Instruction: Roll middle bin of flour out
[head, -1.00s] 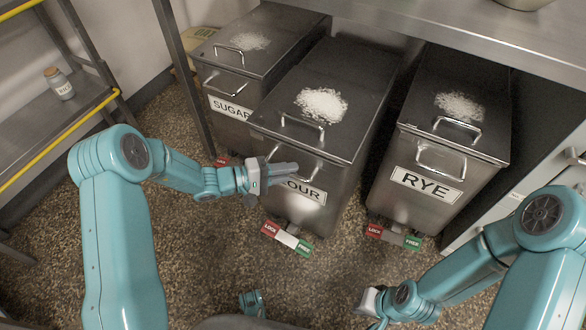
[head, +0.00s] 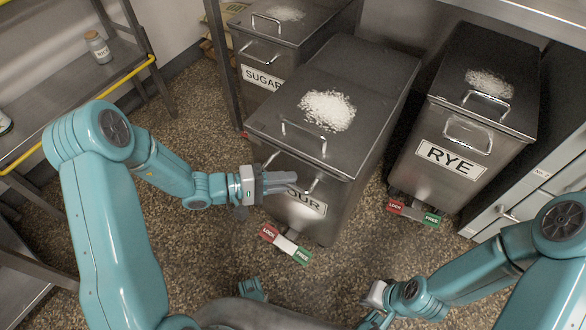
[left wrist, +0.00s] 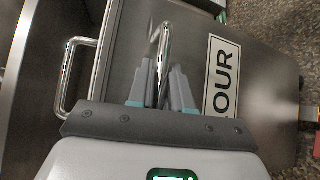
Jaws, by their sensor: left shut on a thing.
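The middle flour bin (head: 368,82) is a steel box with a dark lid and a white heap of flour on top. My left gripper (head: 288,184) is at its front face and partly covers the FLOUR label (head: 308,204). In the left wrist view the fingers (left wrist: 161,88) are shut around the front handle (left wrist: 164,42). The lid handle (head: 303,136) is free. A pedal (head: 285,244) marked LOCK in red and FREE in green sits at the bin's foot. My right gripper (head: 375,297) is low at the right, away from the bins; its jaws are unclear.
The sugar bin (head: 262,56) stands behind left and the rye bin (head: 446,158) to the right, both partly under a steel counter (head: 480,22). A table leg (head: 222,62) stands beside the sugar bin. A shelf rack (head: 75,85) is at left. Speckled floor (head: 190,260) in front is clear.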

